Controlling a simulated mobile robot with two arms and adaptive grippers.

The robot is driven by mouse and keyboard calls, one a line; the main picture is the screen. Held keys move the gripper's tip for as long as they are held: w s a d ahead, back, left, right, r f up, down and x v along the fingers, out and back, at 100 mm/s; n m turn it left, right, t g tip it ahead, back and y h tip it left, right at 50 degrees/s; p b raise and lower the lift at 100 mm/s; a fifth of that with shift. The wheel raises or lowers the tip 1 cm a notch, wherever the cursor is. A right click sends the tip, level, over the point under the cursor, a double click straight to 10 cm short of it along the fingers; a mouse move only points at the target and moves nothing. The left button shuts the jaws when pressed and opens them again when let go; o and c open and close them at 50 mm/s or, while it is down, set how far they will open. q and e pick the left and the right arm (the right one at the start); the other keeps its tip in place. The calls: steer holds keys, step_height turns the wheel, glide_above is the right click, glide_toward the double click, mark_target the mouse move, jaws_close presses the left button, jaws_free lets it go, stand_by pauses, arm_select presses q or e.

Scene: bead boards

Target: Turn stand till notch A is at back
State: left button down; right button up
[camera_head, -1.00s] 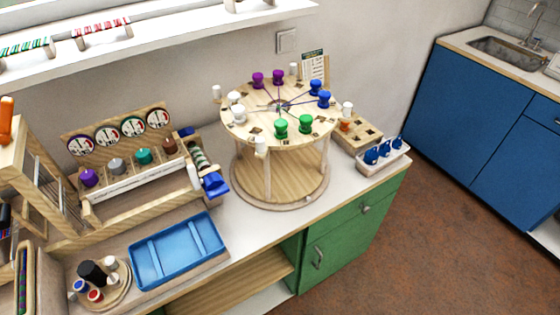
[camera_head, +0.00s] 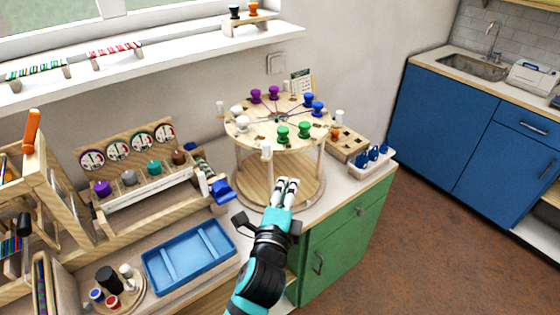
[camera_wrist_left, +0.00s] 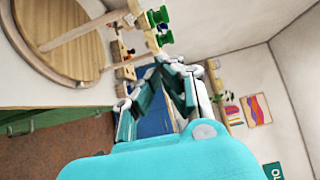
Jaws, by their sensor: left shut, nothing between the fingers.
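The round wooden stand (camera_head: 262,131) stands on the counter in the head view. Its top disc carries white, purple, blue and green spools around the rim and has a star of dark threads at its middle. Notch letters are too small to read. Wooden posts join the top to a round base (camera_head: 245,184). My left gripper (camera_head: 287,182) is shut and empty in front of the stand, below its top disc, near the front posts. The wrist view shows its fingers (camera_wrist_left: 172,72) together, with the stand's base (camera_wrist_left: 60,52) and green spools (camera_wrist_left: 158,16) beyond. My right gripper is not in view.
A blue tray (camera_head: 188,283) lies to the left of my arm. A wooden rack with dials (camera_head: 130,150) is at left.

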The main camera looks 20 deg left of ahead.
mark_target(278, 145)
arm_select(q)
steer(key=w+a+p, duration=0.3)
steer(key=w+a, duration=0.1)
steer(key=w, duration=0.4)
steer(key=shift+a, duration=0.2)
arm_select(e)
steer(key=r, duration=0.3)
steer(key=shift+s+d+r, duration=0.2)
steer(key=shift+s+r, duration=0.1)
arm_select(q)
steer(key=shift+d, duration=0.1)
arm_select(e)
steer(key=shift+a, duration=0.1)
arm_select(q)
steer(key=shift+s+a+r+m+h+p, duration=0.1)
steer(key=shift+a+m+h+p, duration=0.1)
steer(key=shift+a+h, duration=0.15)
steer(key=shift+s+a+r+m+h+p, duration=0.1)
steer(key=shift+a+h+p, duration=0.1)
steer(key=shift+a+h, duration=0.15)
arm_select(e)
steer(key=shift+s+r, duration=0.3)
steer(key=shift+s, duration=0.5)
